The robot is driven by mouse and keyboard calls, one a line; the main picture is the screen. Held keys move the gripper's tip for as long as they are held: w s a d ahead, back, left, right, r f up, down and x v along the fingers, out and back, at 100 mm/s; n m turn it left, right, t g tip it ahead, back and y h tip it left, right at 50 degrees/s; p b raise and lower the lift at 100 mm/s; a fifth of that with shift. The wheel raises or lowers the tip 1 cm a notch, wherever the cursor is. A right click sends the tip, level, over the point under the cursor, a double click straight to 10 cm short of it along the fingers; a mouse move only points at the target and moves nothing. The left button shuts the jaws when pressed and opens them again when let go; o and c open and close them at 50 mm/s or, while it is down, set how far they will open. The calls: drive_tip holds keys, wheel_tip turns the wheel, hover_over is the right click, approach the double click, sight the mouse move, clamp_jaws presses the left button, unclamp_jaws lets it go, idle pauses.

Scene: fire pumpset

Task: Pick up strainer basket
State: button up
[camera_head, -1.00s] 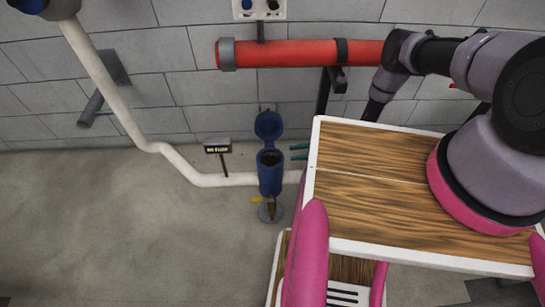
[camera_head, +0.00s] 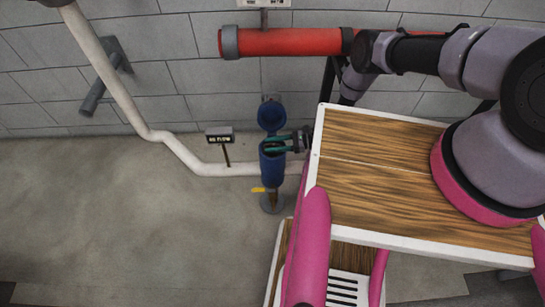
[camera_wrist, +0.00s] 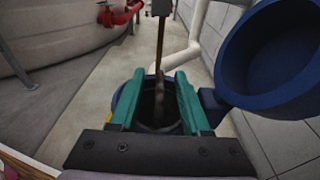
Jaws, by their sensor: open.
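The blue strainer housing (camera_head: 272,170) stands upright on the white pipe with its round lid (camera_head: 271,116) swung open. In the wrist view the housing (camera_wrist: 120,100) has its open mouth below my gripper, and the lid (camera_wrist: 268,62) hangs at the right. A dark round rim, seemingly the strainer basket (camera_wrist: 160,128), shows inside the mouth; its depth and shape are unclear. My gripper (camera_head: 268,146) has green fingers, open and over the mouth. In the wrist view my gripper (camera_wrist: 159,78) has one finger on each side of the dark opening, holding nothing visible.
A sign on a post (camera_head: 220,136) stands left of the housing, near the white pipe (camera_head: 190,160). A red pipe (camera_head: 290,42) runs along the block wall above. A yellow part (camera_head: 258,190) sits low on the housing. The floor at left is clear.

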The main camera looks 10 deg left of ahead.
clamp_jaws()
idle(1.4)
